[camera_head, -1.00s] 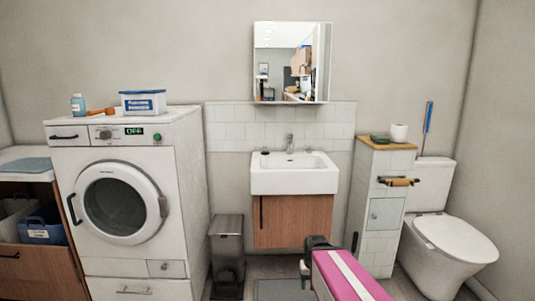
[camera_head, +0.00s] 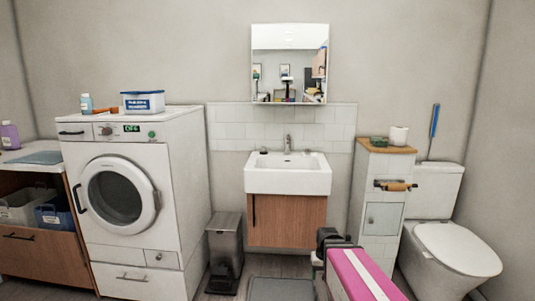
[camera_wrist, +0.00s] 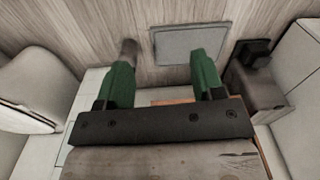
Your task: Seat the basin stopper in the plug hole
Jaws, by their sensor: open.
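The white basin (camera_head: 318,183) is set on a wooden cabinet below the mirror, with a metal tap at its back. A small dark round object, probably the stopper (camera_head: 264,152), lies on the basin's back left rim. The plug hole cannot be made out from here. My gripper (camera_head: 327,240) is low in front of the cabinet, to its right, well below and apart from the basin. In the wrist view my gripper (camera_wrist: 164,60) has its two green fingers wide apart, with nothing between them. Neither stopper nor plug hole is identifiable in that view.
A washing machine (camera_head: 126,195) and a pedal bin (camera_head: 225,250) stand left of the cabinet. A narrow tiled cabinet (camera_head: 381,215) with a towel roll and the toilet (camera_head: 450,250) are on the right. A grey mat (camera_head: 282,289) lies on the floor in front.

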